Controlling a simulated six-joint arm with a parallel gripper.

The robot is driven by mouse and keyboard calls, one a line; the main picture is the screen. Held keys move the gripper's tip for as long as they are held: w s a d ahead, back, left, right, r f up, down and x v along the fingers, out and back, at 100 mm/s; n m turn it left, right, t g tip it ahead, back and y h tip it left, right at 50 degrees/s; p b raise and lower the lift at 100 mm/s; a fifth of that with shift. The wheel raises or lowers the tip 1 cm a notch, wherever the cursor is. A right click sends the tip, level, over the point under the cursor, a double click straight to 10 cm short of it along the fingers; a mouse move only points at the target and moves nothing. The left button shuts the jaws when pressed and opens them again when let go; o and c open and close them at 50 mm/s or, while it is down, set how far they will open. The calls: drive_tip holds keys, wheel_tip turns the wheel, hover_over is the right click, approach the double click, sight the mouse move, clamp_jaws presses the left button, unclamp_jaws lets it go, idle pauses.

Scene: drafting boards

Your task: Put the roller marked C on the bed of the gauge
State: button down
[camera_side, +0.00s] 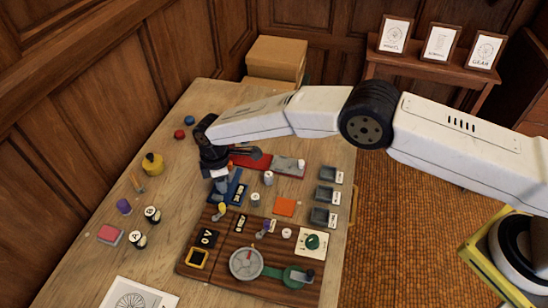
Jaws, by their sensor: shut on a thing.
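My gripper (217,170) points down over the upper left part of the boards. It is shut on a small pale piece (219,174), mostly hidden by the jaws; no letter on it can be read. Two dark rollers with white ends stand on the table at left, marked A (138,240) and B (153,215). No letter C is legible anywhere. A round grey dial (246,263) with a red mark sits on the wooden board (222,284), joined to a green part (297,277) at its right. I cannot tell which part is the gauge's bed.
A blue plate (237,186) lies just below my gripper. Small pale cylinders (268,178) stand near it. Grey trays (324,193) line the right edge. A yellow pot (153,164), purple piece (124,207) and pink block (110,234) stand at left.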

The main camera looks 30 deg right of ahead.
drive_tip(key=shift+f, duration=0.35)
idle(0.3)
drive_tip(key=shift+c, duration=1.9)
unclamp_jaws()
drive_tip(key=shift+c, duration=1.4)
drive_tip(key=shift+o, duration=1.1)
drive_tip(key=shift+r, duration=0.1)
drive_tip(key=shift+r, duration=3.4)
